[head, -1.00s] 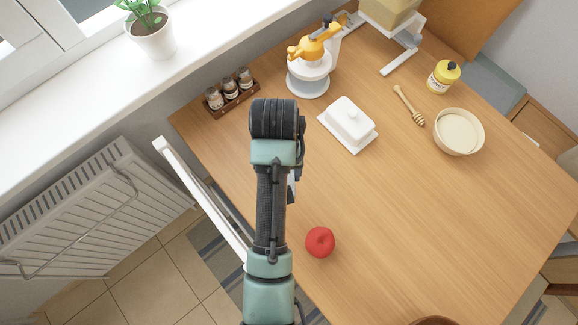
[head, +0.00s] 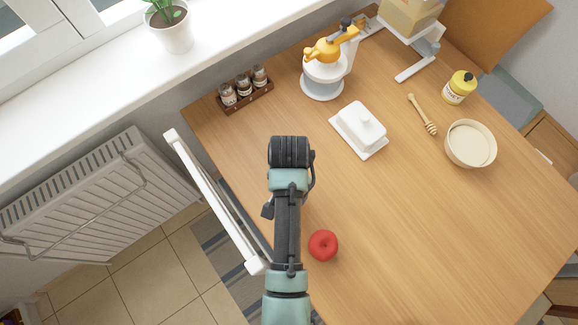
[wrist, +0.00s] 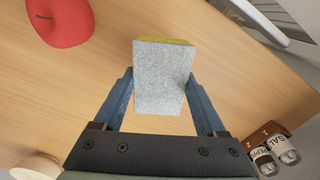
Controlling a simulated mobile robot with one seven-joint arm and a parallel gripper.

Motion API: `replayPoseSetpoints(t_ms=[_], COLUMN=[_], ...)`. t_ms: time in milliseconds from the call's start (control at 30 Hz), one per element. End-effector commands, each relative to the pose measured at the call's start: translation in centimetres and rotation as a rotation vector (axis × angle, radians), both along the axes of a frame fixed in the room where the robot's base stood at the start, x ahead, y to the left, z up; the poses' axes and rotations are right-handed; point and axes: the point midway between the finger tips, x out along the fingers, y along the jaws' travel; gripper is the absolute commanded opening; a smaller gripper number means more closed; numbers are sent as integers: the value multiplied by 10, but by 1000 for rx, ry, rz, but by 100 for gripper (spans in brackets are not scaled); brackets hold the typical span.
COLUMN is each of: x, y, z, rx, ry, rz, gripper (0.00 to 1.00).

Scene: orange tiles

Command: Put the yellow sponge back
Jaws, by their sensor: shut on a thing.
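The yellow sponge (wrist: 164,78) shows in the wrist view as a block with a broad grey face toward the camera and a thin yellow strip along its top edge. My gripper (wrist: 162,84) is shut on it, with one blue finger against each side. Wooden tabletop lies behind the sponge. I cannot tell how high it is held. In the head view my arm covers the sponge and most of the gripper.
A red apple-like fruit (head: 323,245) sits on the table (head: 400,230) right of my arm. A butter dish (head: 360,130), juicer (head: 322,75), spice rack (head: 245,96), honey dipper (head: 424,115), bowl (head: 470,143) and yellow jar (head: 460,87) stand farther back. The middle right is clear.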

Motion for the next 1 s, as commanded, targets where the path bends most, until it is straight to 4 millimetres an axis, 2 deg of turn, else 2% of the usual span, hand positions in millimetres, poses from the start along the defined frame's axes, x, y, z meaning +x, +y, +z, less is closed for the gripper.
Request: replayPoseSetpoints(t_ms=[367,767,800,933,1000], x=[0,0,0,0,0], y=[0,0,0,0,0], z=[-44,-49,-49,-49,-49], rx=[0,-1,-1,-1,-1], ry=[1,-1,-1,-1,-1], rz=[1,1,1,2,2], gripper=[29,29,77,100,100])
